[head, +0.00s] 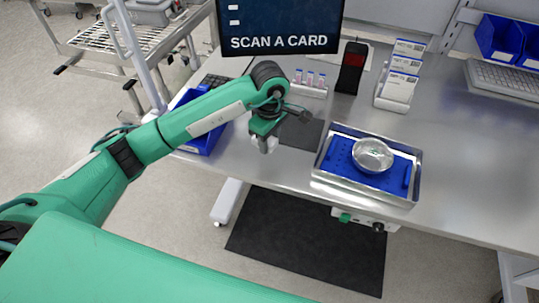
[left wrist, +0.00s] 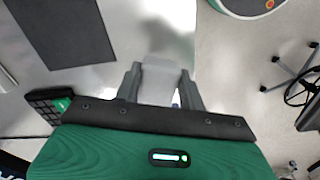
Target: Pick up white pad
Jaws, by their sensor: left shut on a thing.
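My left gripper (head: 265,143) hangs over the front part of the metal table, left of a dark mat. It points down and is shut on the white pad, which shows as a small pale patch (head: 272,143) in the head view. In the left wrist view the white pad (left wrist: 158,82) sits between the two grey fingers of the left gripper (left wrist: 160,90). The pad's pale colour blends with the bright tabletop behind it, so its full outline is hard to tell. My right gripper is not in view.
A metal tray (head: 317,166) with a blue insert (head: 338,160) and a round metal dish (head: 373,154) stands right of the gripper. A blue bin (head: 205,141) is to the left. Tubes (head: 309,80), a dark scanner (head: 352,68) and a card holder (head: 399,82) stand behind.

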